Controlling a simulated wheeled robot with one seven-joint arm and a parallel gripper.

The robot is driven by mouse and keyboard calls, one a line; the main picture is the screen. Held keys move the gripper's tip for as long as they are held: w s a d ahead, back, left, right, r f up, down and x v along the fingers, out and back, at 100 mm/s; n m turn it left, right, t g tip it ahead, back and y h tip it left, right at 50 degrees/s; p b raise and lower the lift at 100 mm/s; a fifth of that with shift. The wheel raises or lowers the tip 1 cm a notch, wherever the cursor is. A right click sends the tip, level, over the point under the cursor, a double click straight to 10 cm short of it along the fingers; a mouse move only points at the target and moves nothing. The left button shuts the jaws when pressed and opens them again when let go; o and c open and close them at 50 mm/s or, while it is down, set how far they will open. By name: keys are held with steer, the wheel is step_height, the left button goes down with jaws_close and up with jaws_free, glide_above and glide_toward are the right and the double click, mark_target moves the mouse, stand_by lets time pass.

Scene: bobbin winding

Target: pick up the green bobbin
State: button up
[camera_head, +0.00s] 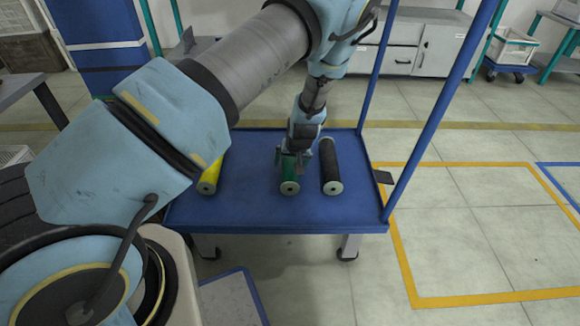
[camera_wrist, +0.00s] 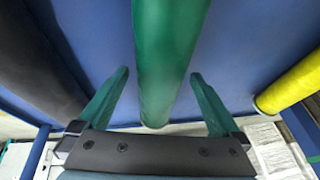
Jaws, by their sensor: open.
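The green bobbin (camera_head: 290,172) lies on the blue cart top (camera_head: 254,215), between a yellow bobbin and a black bobbin. My gripper (camera_head: 293,158) is above the green bobbin and hides much of it in the head view. In the wrist view the green bobbin (camera_wrist: 166,60) runs from the top edge down between my two fingers. My gripper (camera_wrist: 158,92) is open, one finger on each side of the bobbin.
The black bobbin (camera_head: 330,165) lies close on the right. The yellow bobbin (camera_head: 211,177) lies further off on the left, partly behind my arm. Blue cart posts (camera_head: 440,118) rise at the right side. The cart's front middle is bare.

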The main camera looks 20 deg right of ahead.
jaws_close()
stand_by(0.8)
